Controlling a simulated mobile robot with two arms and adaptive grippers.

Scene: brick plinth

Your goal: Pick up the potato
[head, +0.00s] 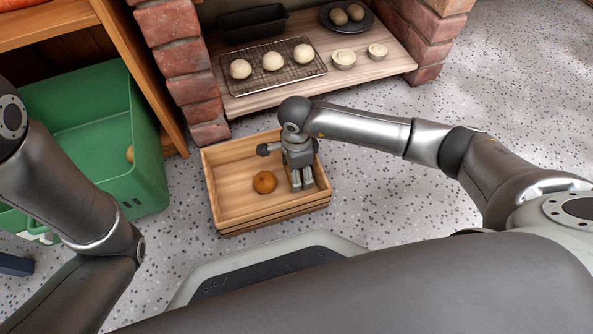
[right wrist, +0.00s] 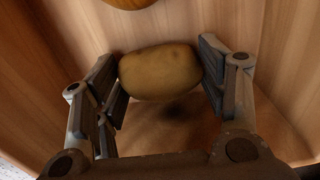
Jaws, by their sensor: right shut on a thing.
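The potato (right wrist: 160,72) is yellow-brown and oval, and sits between the two finger pads of my right gripper (right wrist: 163,85) in the right wrist view. The gripper is shut on it, with a pad against each end. In the head view my right gripper (head: 302,184) points down inside the right part of a wooden crate (head: 232,212), and the potato is hidden by it there. A dark shadow lies under the potato on the wood. My left arm is at the left of the head view, but its gripper is not in view.
A round orange-brown item (head: 264,182) lies in the crate left of my right gripper; part of it shows in the right wrist view (right wrist: 126,3). A green bin (head: 150,165) stands left. Behind is a wooden shelf (head: 375,68) between brick pillars (head: 180,60), with a rack (head: 290,76) of dough balls.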

